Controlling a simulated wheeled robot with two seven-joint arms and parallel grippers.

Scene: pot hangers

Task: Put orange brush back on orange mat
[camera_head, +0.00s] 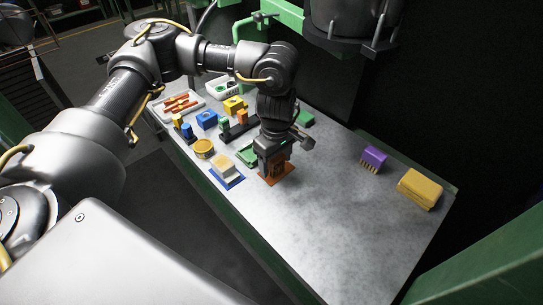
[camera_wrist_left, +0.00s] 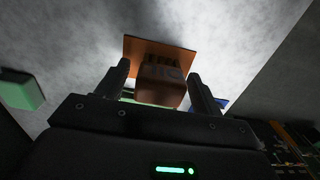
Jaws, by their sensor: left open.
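The orange brush (camera_wrist_left: 161,88) is between the two fingers of my left gripper (camera_wrist_left: 163,86) in the left wrist view, with its bristles towards the orange mat (camera_wrist_left: 184,52). In the head view the brush (camera_head: 283,161) is partly hidden by my left gripper (camera_head: 271,160), which points down over it. The mat (camera_head: 271,182) lies on the table under the brush. The brush appears upright on or just above the mat; I cannot tell whether they touch. My left gripper is open, with a finger on each side of the brush. My right gripper is not in view.
Small coloured blocks and a white bin (camera_head: 220,88) stand behind. A purple brush (camera_head: 374,158) and yellow sponge (camera_head: 420,188) are right. The table's middle is clear.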

